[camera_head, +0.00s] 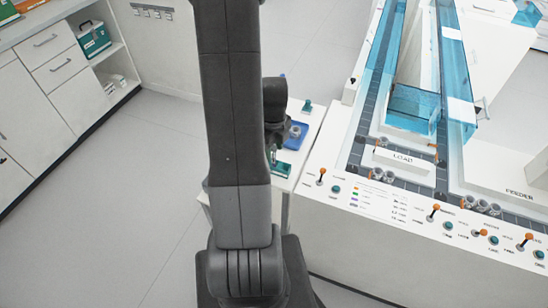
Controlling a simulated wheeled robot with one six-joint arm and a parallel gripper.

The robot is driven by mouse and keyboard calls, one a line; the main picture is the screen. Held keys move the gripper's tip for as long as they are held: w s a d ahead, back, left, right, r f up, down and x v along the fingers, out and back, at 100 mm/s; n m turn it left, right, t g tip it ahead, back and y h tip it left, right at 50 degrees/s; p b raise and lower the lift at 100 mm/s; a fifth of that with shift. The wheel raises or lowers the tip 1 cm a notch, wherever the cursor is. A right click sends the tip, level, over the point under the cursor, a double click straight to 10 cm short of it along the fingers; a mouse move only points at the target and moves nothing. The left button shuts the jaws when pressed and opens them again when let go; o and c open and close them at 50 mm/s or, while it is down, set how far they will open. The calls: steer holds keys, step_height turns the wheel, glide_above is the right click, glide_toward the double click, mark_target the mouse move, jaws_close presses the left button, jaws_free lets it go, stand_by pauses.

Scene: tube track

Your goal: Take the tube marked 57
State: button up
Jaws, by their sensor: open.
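No number can be read on any tube from here, so I cannot tell which one is marked 57. Small grey round pieces that may be tubes stand on the track's near end (382,143) and by the feeder side (483,206). Another grey round piece (295,131) sits at a blue tray (301,140) on the small side table. My gripper (272,157) is mostly hidden behind my dark arm. It points down over the left part of that side table, near a green piece (281,169). I see nothing held in it.
White cabinets (62,77) with a teal box (94,40) stand at the left. The grey floor (150,180) between is clear.

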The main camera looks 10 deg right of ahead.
steer(key=shift+c, duration=0.4)
steer(key=c, duration=0.8)
steer(key=shift+o, duration=0.2)
steer(key=shift+r, duration=0.2)
step_height(320, 180, up, 18)
steer(key=shift+f, duration=0.15)
